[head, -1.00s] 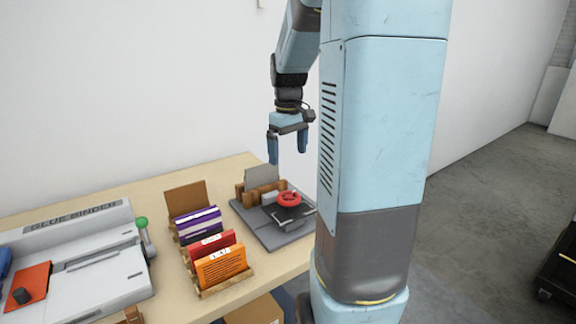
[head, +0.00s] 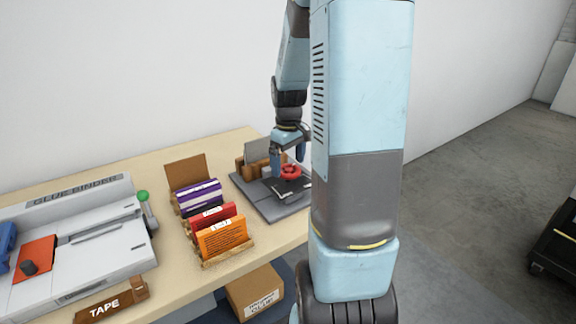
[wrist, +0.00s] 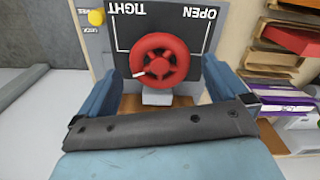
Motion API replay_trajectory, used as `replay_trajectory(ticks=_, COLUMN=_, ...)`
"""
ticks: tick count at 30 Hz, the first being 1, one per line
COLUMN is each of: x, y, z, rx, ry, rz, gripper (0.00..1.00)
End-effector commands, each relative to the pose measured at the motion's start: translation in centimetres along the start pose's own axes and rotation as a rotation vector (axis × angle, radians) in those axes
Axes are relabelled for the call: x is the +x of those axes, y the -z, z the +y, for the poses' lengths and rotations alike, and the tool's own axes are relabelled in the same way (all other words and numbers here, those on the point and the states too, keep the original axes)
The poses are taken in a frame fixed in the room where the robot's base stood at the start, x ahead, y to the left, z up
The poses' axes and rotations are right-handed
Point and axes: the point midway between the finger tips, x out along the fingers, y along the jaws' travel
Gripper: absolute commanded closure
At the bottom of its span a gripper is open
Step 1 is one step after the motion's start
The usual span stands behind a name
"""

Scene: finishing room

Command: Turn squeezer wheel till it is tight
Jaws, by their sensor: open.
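The squeezer's red wheel (head: 290,172) sits on a dark plate over the grey squeezer base (head: 262,198) at the right end of the bench. In the wrist view the red wheel (wrist: 160,60) has spokes and a white mark at its lower left. The dark plate (wrist: 205,45) carries the words TIGHT and OPEN, upside down. My gripper (head: 288,160) is low over the wheel. In the wrist view my gripper (wrist: 160,92) is open, one finger on each side of the wheel's near side. I cannot tell whether the fingers touch it.
A rack of purple, red and orange booklets (head: 222,236) stands left of the squeezer. The glue binder (head: 80,250) fills the bench's left side. A wooden TAPE block (head: 112,302) lies at the front. A cardboard box (head: 255,290) sits below the bench.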

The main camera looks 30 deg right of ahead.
Motion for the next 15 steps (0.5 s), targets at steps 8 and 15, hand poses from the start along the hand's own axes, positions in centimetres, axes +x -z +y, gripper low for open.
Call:
replay_trajectory(ticks=8, x=1.5, y=0.0, z=0.0, rx=-0.001, ry=0.000, rz=0.000, gripper=0.00)
replay_trajectory(ticks=15, x=1.5, y=0.0, z=0.0, rx=-0.001, ry=-0.001, rz=0.001, gripper=0.00)
